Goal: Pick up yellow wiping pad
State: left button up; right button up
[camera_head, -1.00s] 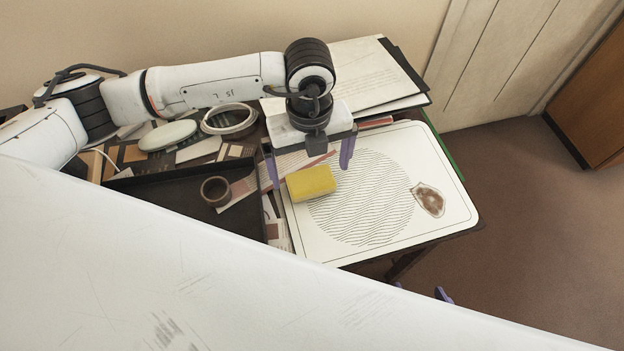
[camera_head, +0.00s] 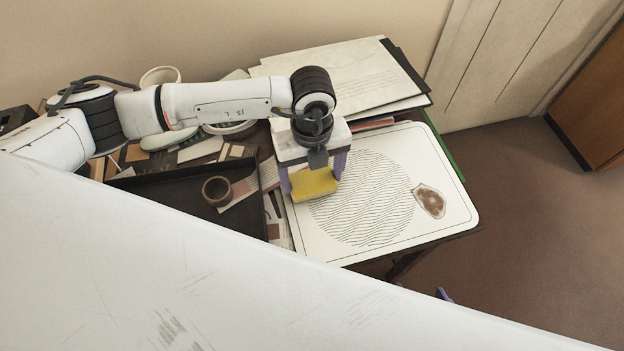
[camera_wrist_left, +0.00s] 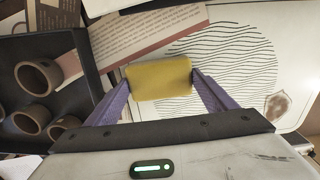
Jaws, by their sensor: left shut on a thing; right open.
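The yellow wiping pad (camera_head: 314,185) lies at the left edge of the white board with the wavy-line circle. My left gripper (camera_head: 313,181) reaches down over it, with its purple fingers on either side. In the left wrist view, the pad (camera_wrist_left: 160,79) sits between both fingertips of the left gripper (camera_wrist_left: 160,82), which touch its two ends. The gripper is shut on the pad. I cannot tell whether the pad is clear of the board. My right gripper (camera_head: 443,295) shows only as a small purple tip beyond the white surface in front, mostly hidden.
The white board (camera_head: 450,205) bears a brown stain (camera_head: 429,201) at its right. A dark tray (camera_head: 165,200) with a brown ring-shaped cup (camera_head: 216,190) is to the left. Papers (camera_head: 345,72) are stacked behind. A large white surface (camera_head: 200,270) blocks the front.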

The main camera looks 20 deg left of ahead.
aim_at(312, 179)
pick_arm(q)
notch_tip(312, 179, up, 10)
jog(key=o, duration=0.4)
jog(key=c, duration=0.3)
jog(key=shift+r, duration=0.1)
